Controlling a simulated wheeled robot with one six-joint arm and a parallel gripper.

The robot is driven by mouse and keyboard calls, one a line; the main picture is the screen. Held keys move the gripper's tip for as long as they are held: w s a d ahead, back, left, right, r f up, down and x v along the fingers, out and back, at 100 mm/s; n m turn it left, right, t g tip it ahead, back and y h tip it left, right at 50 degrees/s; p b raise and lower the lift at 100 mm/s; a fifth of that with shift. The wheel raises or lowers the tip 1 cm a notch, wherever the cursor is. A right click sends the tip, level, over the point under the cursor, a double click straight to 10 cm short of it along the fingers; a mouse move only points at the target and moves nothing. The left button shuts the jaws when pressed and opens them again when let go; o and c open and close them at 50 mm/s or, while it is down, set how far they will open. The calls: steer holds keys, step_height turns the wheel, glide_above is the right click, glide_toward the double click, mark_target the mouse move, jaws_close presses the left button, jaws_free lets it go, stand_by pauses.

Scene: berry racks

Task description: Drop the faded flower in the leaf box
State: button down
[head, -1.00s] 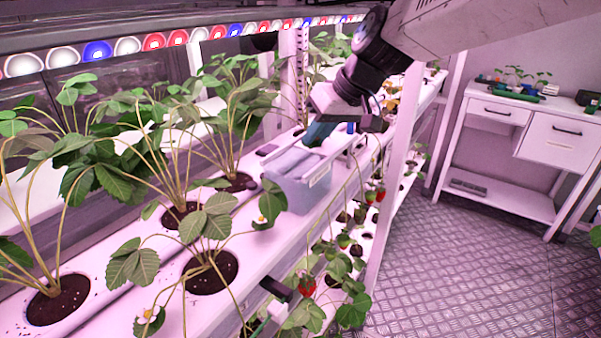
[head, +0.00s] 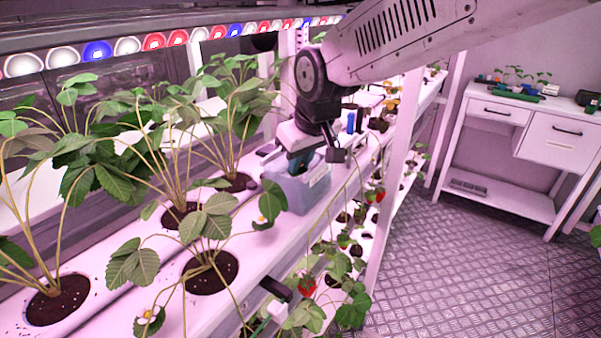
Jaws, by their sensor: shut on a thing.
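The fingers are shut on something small. The faded flower cannot be made out, as the fingers and the box wall hide that spot.
Strawberry plants (head: 215,215) grow from round holes in the white channel left of and in front of the box. Red berries (head: 307,287) hang over the shelf edge. A white rack post (head: 392,190) rises to the right. A white desk (head: 530,130) stands at the far right.

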mark_target(302, 172)
step_height(302, 172, down, 3)
steer(key=shift+r, duration=0.2)
steer(key=shift+f, duration=0.15)
steer(key=shift+f, duration=0.25)
